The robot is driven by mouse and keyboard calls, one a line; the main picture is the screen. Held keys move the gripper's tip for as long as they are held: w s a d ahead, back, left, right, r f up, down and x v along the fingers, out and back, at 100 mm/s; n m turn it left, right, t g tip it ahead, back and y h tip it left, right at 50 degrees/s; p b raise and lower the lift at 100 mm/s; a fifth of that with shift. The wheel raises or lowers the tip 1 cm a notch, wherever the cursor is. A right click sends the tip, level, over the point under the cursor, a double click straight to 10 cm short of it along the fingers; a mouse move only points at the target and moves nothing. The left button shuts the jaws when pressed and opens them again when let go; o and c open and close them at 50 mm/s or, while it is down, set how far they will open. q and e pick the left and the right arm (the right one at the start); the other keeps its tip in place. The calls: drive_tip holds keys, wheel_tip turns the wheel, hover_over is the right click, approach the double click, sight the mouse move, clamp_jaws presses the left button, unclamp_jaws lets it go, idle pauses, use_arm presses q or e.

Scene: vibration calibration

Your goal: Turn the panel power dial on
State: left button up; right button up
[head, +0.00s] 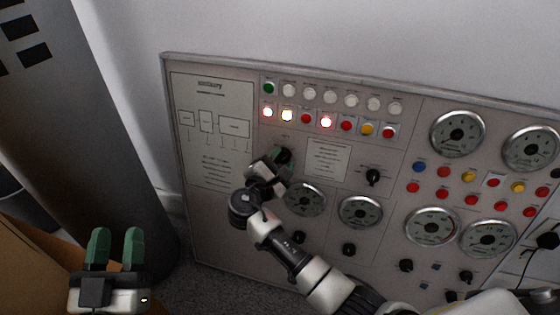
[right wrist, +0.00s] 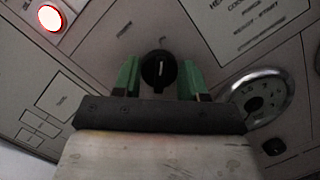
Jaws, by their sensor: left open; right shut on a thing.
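The panel (head: 228,225) stands upright against the wall, with lamps, gauges and several black dials. My right gripper (head: 279,159) is at a black dial (head: 286,154) below the lit lamps, left of the printed label. In the right wrist view this dial (right wrist: 158,70) sits between the two green fingers of the right gripper (right wrist: 159,78), which is shut on it. The dial's white mark points roughly up in that view. In the head view the gripper partly hides the dial. My left gripper (head: 115,240) is open and empty at lower left, away from the panel.
A second black dial (head: 373,177) is right of the printed label (head: 327,160). Round gauges (head: 304,199) lie just below the right gripper. A dark grey column (head: 120,130) and a cardboard box (head: 30,265) stand on the left.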

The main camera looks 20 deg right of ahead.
idle(0.4)
drive_tip(key=o, duration=0.9)
drive_tip(key=shift+c, duration=0.2)
use_arm(q)
wheel_tip(320, 180, down, 7)
drive_tip(key=a+g+y+p, duration=0.1)
drive_tip(key=g+y+p, duration=0.1)
drive_tip(key=g, duration=0.4)
drive_tip(key=shift+w, duration=0.15)
use_arm(e)
drive_tip(key=v, duration=1)
drive_tip(key=shift+s+a, duration=0.25)
drive_tip(key=shift+a, duration=0.05)
use_arm(q)
drive_tip(key=shift+a, duration=0.1)
